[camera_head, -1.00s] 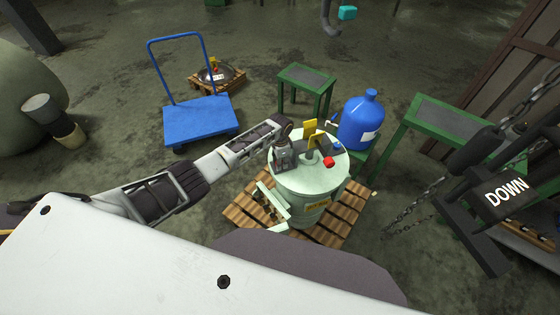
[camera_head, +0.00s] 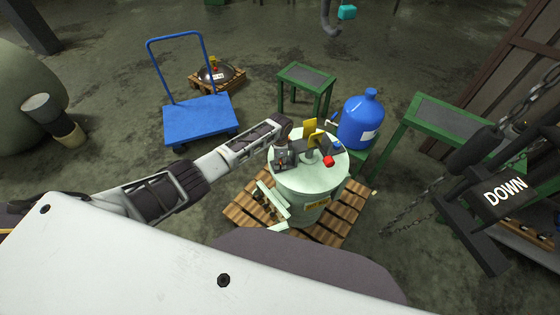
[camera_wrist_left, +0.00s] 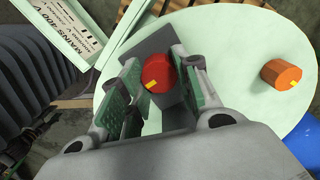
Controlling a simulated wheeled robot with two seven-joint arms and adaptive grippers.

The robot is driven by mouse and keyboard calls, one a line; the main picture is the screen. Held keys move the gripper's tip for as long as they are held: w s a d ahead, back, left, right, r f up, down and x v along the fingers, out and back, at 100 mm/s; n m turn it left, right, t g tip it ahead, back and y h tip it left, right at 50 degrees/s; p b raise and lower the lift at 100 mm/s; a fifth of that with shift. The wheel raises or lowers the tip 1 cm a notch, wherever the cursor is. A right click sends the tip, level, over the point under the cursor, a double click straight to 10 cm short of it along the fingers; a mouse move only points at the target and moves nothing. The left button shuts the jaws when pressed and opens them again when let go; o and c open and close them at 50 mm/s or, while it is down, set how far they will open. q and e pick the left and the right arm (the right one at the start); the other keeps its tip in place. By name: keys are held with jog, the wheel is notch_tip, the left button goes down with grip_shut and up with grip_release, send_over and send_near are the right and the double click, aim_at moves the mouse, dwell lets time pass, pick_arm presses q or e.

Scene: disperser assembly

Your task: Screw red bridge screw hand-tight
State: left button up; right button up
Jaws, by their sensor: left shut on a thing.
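A red screw (camera_wrist_left: 158,72) with a yellow mark sits between the two fingers of my left gripper (camera_wrist_left: 160,82) in the left wrist view. The gripper is shut on it. The screw stands over a dark grey bridge plate (camera_wrist_left: 151,42) on the pale green lid (camera_wrist_left: 240,40) of the vessel. In the head view my left gripper (camera_head: 286,155) is at the left part of the vessel lid (camera_head: 312,181) and hides the held screw. A second red-orange knob (camera_wrist_left: 281,74) stands apart on the lid; in the head view a red knob (camera_head: 328,161) shows right of the gripper. My right gripper is out of view.
Yellow plates (camera_head: 311,130) and a blue knob (camera_head: 336,145) stand on the lid near the gripper. The vessel rests on a wooden pallet (camera_head: 343,220). A blue bottle (camera_head: 361,122), green tables (camera_head: 306,76), a blue cart (camera_head: 200,118) and a hanging DOWN control (camera_head: 504,194) surround it.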

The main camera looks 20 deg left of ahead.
pick_arm(q)
jog(key=o, duration=1)
jog(key=shift+f, duration=0.1)
jog(key=shift+r, duration=6.05)
jog(key=shift+f, duration=0.1)
